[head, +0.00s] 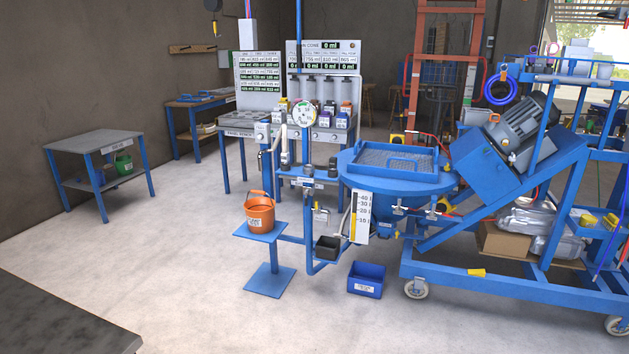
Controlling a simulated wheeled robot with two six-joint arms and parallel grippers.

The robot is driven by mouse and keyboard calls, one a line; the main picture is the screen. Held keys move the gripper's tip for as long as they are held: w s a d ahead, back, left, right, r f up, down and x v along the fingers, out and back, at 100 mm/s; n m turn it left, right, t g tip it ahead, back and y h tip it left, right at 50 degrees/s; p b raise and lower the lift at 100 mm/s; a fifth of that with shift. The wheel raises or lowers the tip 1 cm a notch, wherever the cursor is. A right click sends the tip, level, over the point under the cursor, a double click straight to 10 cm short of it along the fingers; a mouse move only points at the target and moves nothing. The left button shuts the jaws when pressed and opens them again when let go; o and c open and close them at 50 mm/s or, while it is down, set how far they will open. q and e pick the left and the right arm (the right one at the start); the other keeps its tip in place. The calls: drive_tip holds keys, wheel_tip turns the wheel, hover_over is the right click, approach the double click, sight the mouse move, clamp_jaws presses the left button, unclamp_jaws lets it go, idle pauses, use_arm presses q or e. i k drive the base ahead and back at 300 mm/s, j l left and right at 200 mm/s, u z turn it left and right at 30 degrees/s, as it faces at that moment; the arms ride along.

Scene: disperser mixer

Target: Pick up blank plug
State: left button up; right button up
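I cannot clearly make out the blank plug at this distance. Small dark cylindrical pieces (333,168) stand on a narrow blue shelf (296,173) beside the mixer's round blue hopper (353,176). I cannot tell whether one of them is the plug. A black open box (327,248) is mounted low in front of the hopper, and a blue bin (366,280) sits on the floor. The contents of both are too small to tell. Neither of my grippers is in the head view.
An orange bucket (260,212) stands on a blue pedestal (270,281). The wheeled blue mixer frame (500,283) fills the right side. A grey side table (92,142) stands at the left, and a dark tabletop (50,318) is at the near left.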

sight(332, 166)
drive_tip(key=i+j+z, duration=0.15)
drive_tip(key=i, duration=0.85)
